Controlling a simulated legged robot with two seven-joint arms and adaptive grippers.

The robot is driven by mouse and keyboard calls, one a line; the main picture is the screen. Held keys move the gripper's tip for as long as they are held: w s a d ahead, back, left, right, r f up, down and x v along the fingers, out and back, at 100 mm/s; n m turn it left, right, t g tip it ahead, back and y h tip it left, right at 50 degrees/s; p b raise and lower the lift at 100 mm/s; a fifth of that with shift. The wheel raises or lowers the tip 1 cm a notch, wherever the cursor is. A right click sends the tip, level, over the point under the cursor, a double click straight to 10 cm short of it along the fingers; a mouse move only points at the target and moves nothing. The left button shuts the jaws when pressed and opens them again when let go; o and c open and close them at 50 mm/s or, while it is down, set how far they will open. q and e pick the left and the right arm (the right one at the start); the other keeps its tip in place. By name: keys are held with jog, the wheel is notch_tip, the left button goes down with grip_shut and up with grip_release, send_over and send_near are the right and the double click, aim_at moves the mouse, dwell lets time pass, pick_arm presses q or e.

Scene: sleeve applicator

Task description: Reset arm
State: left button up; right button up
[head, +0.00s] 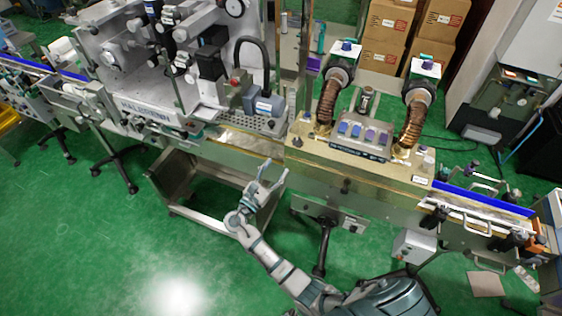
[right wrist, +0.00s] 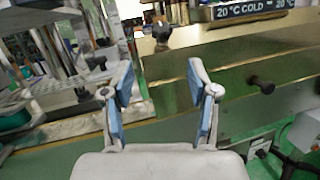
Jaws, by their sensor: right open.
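My right gripper (head: 268,178) is in the middle of the head view, in front of the sleeve applicator line. Its two fingers are spread apart with nothing between them. In the right wrist view the open fingers (right wrist: 160,95) with blue pads point toward the brass-coloured housing (right wrist: 220,70) of the machine. They appear apart from it, though the exact gap cannot be told. My right arm reaches up from the bottom right of the head view. My left gripper does not show.
The grey applicator machine (head: 150,85) stands at the back left. A brass-coloured unit (head: 370,165) with two brown ribbed hoses is at right. A steel cart (head: 180,185) stands below the line. Cardboard boxes (head: 388,30) are stacked behind. Green floor (head: 80,240) is open at front left.

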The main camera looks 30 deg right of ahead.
jog(key=shift+f, duration=0.1)
dwell(0.4)
notch_tip(320, 180, down, 29)
jog(key=s+y, duration=0.2)
jog(key=y, duration=0.7)
jog(key=s+a+f+m+g+y, duration=0.1)
jog(key=s+f, duration=0.3)
jog(key=f, duration=0.2)
jog(key=s+f+g+y, duration=0.1)
jog(key=s+f+y, duration=0.15)
jog(key=f, duration=0.35)
jog(key=s+a+f+m+g+y, duration=0.1)
jog(key=s+f+m+g+y, duration=0.4)
jog(key=s+f, duration=1.05)
jog(key=s+f+m+g, duration=0.1)
jog(key=s+f+m, duration=0.2)
jog(key=s, duration=1)
jog(key=s+d+f+m, duration=0.1)
jog(key=s+f+m, duration=0.2)
jog(key=s+m, duration=0.7)
jog(key=s+y, duration=0.1)
jog(key=s, duration=0.2)
jog(key=shift+s+f+g, duration=0.15)
jog(key=shift+s+g, duration=0.2)
jog(key=shift+g, duration=0.05)
jog(key=shift+d, duration=0.1)
